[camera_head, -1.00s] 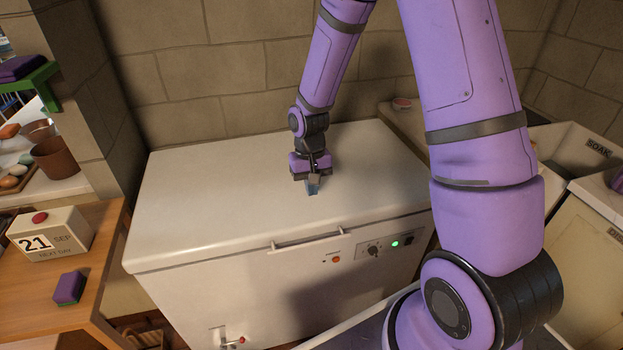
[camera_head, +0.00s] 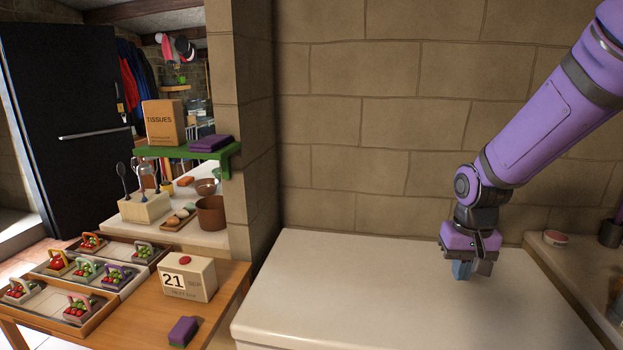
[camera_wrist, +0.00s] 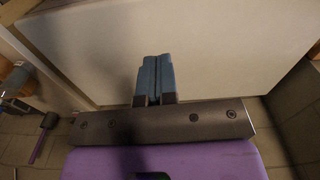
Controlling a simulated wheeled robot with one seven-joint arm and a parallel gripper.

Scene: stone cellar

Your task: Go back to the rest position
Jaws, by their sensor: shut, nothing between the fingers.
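My gripper (camera_head: 472,270) points down above the white lid of the chest freezer (camera_head: 340,290) in the head view. Its two blue fingertips are together with nothing between them. In the wrist view the closed fingers (camera_wrist: 155,78) show in front of the pale freezer lid (camera_wrist: 220,45). I cannot tell the exact height of the fingertips over the lid.
Left of the freezer is a wooden table with a calendar box (camera_head: 188,278), a purple sponge (camera_head: 183,331) and trays of small fruit baskets (camera_head: 82,268). A stone wall (camera_head: 400,120) stands behind. A counter with a small round dish (camera_head: 555,238) is at right. The lid is otherwise clear.

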